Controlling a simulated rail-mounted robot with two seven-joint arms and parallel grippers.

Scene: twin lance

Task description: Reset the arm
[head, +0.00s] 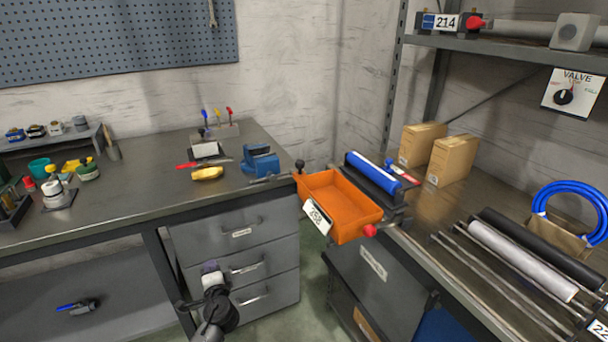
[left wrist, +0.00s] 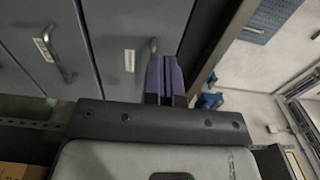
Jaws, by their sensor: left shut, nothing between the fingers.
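My left arm comes up from the bottom of the head view, and its gripper (head: 210,268) is in front of the grey drawer unit (head: 238,240) under the bench. In the left wrist view the two purple fingers (left wrist: 168,75) are pressed together with nothing between them. Drawer fronts with handles (left wrist: 135,50) show behind the fingers there; I cannot tell whether the fingertips touch them. My right gripper is in neither view.
A blue vise (head: 260,160) and small tools stand on the left bench (head: 130,215). Rods and rollers (head: 520,260) lie on the right bench. Floor shows between the benches.

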